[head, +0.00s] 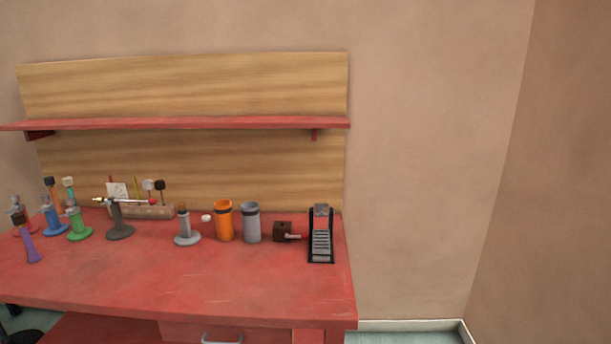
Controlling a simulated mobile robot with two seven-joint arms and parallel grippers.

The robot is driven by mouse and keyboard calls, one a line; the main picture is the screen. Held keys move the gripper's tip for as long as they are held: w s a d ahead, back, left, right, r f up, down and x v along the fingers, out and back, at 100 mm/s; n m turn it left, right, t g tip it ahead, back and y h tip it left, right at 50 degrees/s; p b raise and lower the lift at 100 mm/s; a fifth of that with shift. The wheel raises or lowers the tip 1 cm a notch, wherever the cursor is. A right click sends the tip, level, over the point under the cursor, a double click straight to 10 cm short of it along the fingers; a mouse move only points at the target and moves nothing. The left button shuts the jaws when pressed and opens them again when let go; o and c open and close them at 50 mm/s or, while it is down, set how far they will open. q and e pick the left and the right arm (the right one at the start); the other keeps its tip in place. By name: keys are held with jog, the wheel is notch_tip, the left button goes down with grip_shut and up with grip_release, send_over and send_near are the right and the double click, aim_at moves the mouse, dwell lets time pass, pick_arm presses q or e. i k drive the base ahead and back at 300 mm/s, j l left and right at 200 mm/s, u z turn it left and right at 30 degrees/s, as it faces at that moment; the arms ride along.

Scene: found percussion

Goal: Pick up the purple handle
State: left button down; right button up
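The purple handle (31,250) stands near the left end of the red table, in front of the other items there. It leans slightly, with its wider end at the bottom and a dark part at its top. A grey-brown item with a red base stands just behind it and partly overlaps it in the picture. Neither of my grippers is in view.
The red table (190,280) has a clear front half. Along its back stand blue (53,222), green (77,226), dark (117,225) and grey (185,232) stands, an orange cup (224,222), a grey cup (251,224) and a black-framed grey rack (321,240). A red shelf (190,124) overhangs.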

aim_at(33, 256)
jog(key=u, duration=1.55)
jog(key=i+j+z, duration=0.4)
jog(key=i+j, duration=0.25)
jog(key=i, duration=0.25)
jog(key=i+j+z, duration=0.4)
jog(key=i+j, duration=0.4)
jog(key=j, duration=0.15)
